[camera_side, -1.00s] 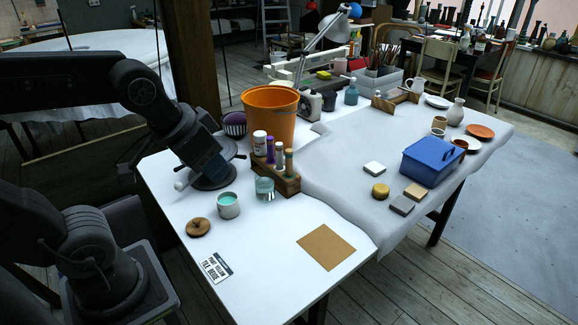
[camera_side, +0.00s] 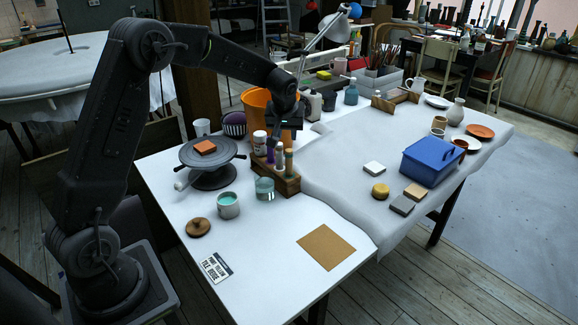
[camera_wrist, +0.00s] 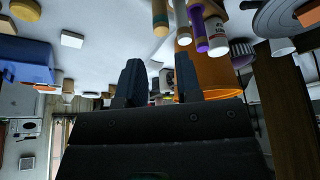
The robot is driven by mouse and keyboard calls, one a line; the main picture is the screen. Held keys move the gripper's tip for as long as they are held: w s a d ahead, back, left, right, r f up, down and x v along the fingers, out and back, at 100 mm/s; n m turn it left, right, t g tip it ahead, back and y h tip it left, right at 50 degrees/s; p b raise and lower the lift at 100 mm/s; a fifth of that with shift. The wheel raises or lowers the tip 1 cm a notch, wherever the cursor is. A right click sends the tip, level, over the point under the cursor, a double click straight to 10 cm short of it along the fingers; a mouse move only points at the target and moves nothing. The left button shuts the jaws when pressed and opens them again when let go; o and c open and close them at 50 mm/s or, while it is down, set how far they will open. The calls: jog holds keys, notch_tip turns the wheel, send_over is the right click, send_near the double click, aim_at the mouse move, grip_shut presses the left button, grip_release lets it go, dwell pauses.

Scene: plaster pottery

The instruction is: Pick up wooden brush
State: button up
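I cannot single out a wooden brush with certainty. Several thin brush-like handles (camera_side: 376,56) stand in a grey container at the back of the table in the side view. My gripper (camera_side: 284,135) is in front of the orange bucket, above the wooden rack (camera_side: 286,184). In the wrist view my gripper (camera_wrist: 160,78) has its two dark fingers apart, with only distant things between them. The rack's tubes show at the top of the wrist view, including a purple tube (camera_wrist: 199,32).
The orange bucket (camera_side: 251,101) stands close behind my gripper. A turntable (camera_side: 190,157) with an orange block (camera_side: 205,147) is to the left. A blue toolbox (camera_side: 431,163) stands on the right. A glass (camera_side: 264,188) and an open tin (camera_side: 228,205) are in front of the rack.

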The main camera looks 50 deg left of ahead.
aim_at(289, 159)
jog(key=x, duration=1.4)
jog(key=shift+w, duration=0.1)
jog(key=c, duration=0.5)
notch_tip(289, 159, up, 10)
jog(key=shift+c, duration=0.2)
